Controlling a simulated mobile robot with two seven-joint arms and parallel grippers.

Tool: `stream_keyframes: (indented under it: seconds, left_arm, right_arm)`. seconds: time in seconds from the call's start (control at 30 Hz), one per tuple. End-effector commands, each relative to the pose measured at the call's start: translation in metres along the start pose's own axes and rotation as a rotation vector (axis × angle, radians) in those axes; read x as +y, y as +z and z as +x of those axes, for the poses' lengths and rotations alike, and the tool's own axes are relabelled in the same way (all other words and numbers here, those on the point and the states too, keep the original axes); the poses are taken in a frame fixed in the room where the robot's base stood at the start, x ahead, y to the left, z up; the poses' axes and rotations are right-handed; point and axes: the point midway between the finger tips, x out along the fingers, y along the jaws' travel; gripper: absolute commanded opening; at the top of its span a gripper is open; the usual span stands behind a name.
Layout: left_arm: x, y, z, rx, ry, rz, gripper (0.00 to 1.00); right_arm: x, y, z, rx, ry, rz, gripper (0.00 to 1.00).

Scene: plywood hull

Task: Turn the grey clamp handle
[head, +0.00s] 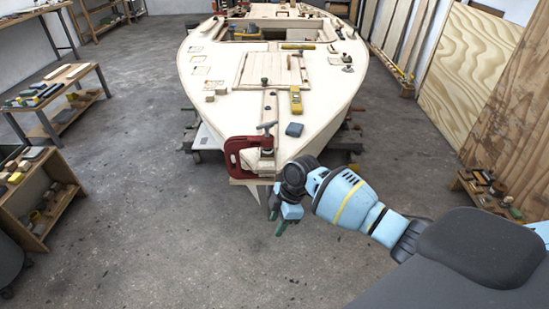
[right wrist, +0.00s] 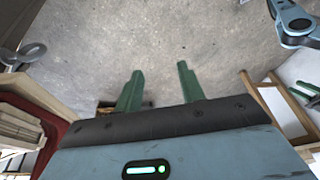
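A red clamp (head: 232,158) is fixed on the near tip of the plywood hull. Its grey handle (head: 266,126) sticks up at the top, above the hull's tip. My right gripper (head: 279,222) is to the right of the clamp and lower, pointing down, apart from the handle. In the right wrist view its two green fingers (right wrist: 160,88) stand apart with nothing between them. A red part, probably the clamp (right wrist: 48,150), shows at the left edge there. I cannot identify the handle in that view.
The plywood hull (head: 215,118) stands on supports, with tools and blocks on its deck. Shelves (head: 40,205) stand at left. The floor (head: 150,230) before the hull is clear.

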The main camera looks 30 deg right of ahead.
Motion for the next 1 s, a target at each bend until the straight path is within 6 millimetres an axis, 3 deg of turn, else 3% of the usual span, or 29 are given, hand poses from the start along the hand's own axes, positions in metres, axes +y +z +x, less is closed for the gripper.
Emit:
stream_keyframes:
  seconds: [0.03, 0.2, 0.43, 0.67, 0.8, 1.0]
  left_arm:
    - [-0.001, -0.005, 0.001, 0.010, -0.001, 0.001, 0.40]
    - [-0.002, -0.012, 0.003, 0.025, -0.002, 0.002, 0.40]
    - [-0.001, -0.006, 0.003, 0.012, -0.001, 0.002, 0.40]
    - [0.000, 0.003, 0.000, -0.006, 0.000, -0.001, 0.40]
    - [0.000, 0.005, -0.001, -0.011, 0.000, -0.001, 0.40]
    - [0.000, 0.004, -0.001, -0.009, 0.000, -0.001, 0.40]
  right_arm:
    - [-0.021, 0.001, 0.027, 0.009, 0.007, 0.039, 0.39]
    - [-0.079, 0.004, 0.091, 0.053, 0.080, 0.192, 0.39]
    - [-0.167, 0.012, 0.144, 0.135, 0.179, 0.421, 0.39]
    - [-0.255, 0.025, 0.158, 0.224, 0.285, 0.661, 0.39]
    - [-0.305, 0.036, 0.150, 0.273, 0.356, 0.801, 0.39]
    - [-0.359, 0.052, 0.125, 0.327, 0.444, 0.947, 0.39]
